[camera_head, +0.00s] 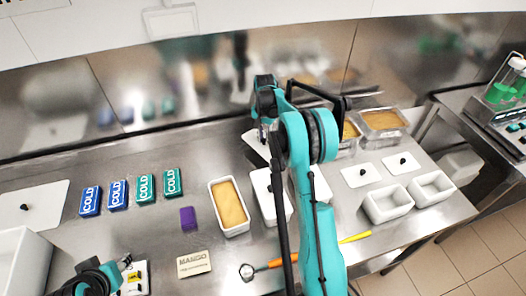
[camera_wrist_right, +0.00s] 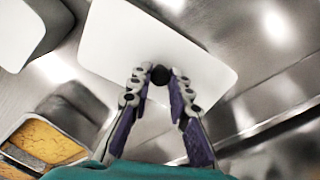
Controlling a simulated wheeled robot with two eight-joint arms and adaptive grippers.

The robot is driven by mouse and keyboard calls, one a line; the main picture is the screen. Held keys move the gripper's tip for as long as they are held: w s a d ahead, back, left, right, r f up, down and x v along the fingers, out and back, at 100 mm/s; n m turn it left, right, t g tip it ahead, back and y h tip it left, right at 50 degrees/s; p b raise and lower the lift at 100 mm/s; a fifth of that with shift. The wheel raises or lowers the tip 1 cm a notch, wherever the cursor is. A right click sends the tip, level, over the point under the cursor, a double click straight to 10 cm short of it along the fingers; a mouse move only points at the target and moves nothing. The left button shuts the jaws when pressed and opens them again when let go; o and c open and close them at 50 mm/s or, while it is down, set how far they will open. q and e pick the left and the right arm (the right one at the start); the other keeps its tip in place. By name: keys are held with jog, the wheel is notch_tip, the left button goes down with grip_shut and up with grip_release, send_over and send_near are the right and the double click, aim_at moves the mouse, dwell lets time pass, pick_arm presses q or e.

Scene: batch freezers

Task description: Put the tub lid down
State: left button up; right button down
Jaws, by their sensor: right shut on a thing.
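The white tub lid with its round black knob (camera_wrist_right: 160,75) shows in the wrist view as a rounded plate (camera_wrist_right: 120,35). My right gripper (camera_wrist_right: 159,80) is shut on the knob, one finger on each side. In the head view my right gripper (camera_head: 263,128) is at the back of the steel counter, and the lid (camera_head: 254,147) shows partly below it, the arm hiding the rest. I cannot tell whether the lid touches the counter. My left gripper (camera_head: 98,279) is at the bottom left, dark and partly cut off; its jaws are unclear.
A tub of yellow ice cream (camera_head: 230,207) and a white lidded tub (camera_head: 266,190) stand left of my right arm. Loose lids (camera_head: 360,176) and empty white tubs (camera_head: 387,205) are on the right. Blue and green cold packs (camera_head: 117,194) lie left. The back-left counter is clear.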

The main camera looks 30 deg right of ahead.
aim_at(265, 147)
jog(key=shift+f+b, duration=0.55)
jog(key=shift+f, duration=2.15)
jog(key=shift+s, duration=0.1)
jog(key=c, duration=1.4)
grip_release()
jog(key=shift+f, duration=0.1)
